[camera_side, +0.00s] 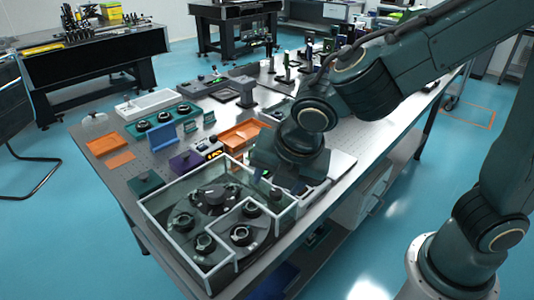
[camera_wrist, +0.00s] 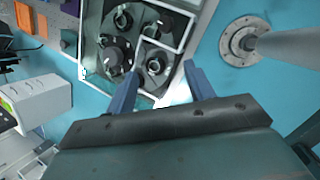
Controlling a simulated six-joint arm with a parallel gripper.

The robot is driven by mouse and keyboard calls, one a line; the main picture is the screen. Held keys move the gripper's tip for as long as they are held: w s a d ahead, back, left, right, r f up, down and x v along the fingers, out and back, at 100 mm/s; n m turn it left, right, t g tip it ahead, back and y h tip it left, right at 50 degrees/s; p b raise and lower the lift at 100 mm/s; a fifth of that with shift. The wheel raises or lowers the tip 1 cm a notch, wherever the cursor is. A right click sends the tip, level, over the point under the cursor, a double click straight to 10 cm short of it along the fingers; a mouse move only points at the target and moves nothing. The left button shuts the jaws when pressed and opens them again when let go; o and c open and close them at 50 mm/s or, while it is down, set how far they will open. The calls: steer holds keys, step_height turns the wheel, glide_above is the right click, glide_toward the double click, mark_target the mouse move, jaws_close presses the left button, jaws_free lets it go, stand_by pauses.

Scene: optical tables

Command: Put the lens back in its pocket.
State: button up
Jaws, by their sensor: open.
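Several dark round lens mounts sit on a dark round carousel (camera_side: 214,222) inside a clear-walled enclosure (camera_side: 168,252); one mount (camera_side: 241,234) is at the front right. I cannot tell which holds the task's lens. A teal tray (camera_side: 133,132) farther back holds more dark round mounts (camera_side: 163,117). My gripper (camera_side: 262,174) is above the back right of the enclosure in the side view. In the wrist view my gripper (camera_wrist: 160,72) has its two blue fingers spread apart with nothing gripped; a mount (camera_wrist: 155,65) on the carousel shows between the fingertips, below them.
The enclosure's upright walls and light rims surround the carousel. An orange tray (camera_side: 237,137), a purple box (camera_side: 186,162) with a small display, a blue block (camera_side: 166,138) and a white tray (camera_side: 148,103) stand behind on the table. The table's front edge is close to the enclosure.

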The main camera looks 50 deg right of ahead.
steer(key=s+d+r+m, duration=0.4)
steer(key=s+d+m, duration=0.2)
steer(key=m, duration=0.6)
steer(key=s+d+r+m+y, duration=0.1)
steer(key=s+d+r+m, duration=0.3)
steer(key=s+d+m, duration=0.3)
steer(key=shift+s+d+m+t+y, duration=0.35)
steer(key=shift+d+m, duration=1.25)
steer(key=shift+m, duration=1)
steer(key=shift+w, duration=0.15)
